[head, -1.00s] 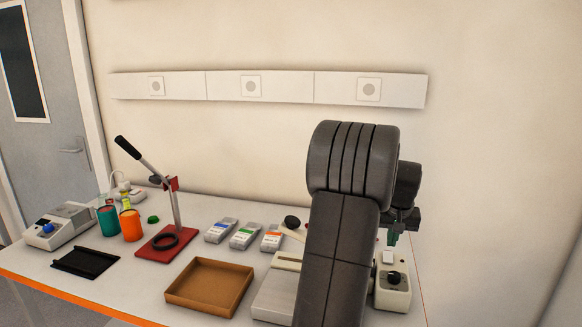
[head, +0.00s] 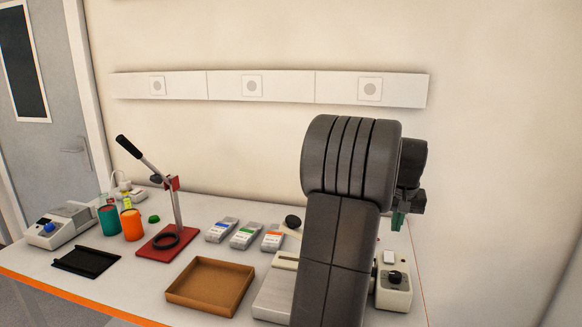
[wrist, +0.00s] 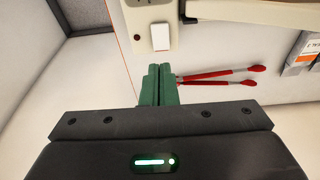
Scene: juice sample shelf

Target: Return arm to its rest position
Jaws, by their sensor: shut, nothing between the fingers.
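My gripper (wrist: 157,86) shows in the wrist view with its green fingers together and nothing between them. It hangs above the right end of the table (head: 135,293). In the head view my gripper (head: 398,219) is partly hidden behind my dark grey arm, which rises at the right of the picture. Its green fingertips are near the back of a white device with a black knob (head: 394,281).
Red-handled tongs (wrist: 222,76) lie beside the fingers in the wrist view. A brown tray (head: 209,286), several labelled packs (head: 244,236), a red-based press (head: 166,243), orange and teal cups and a black rack stand on the table. A wall stands behind.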

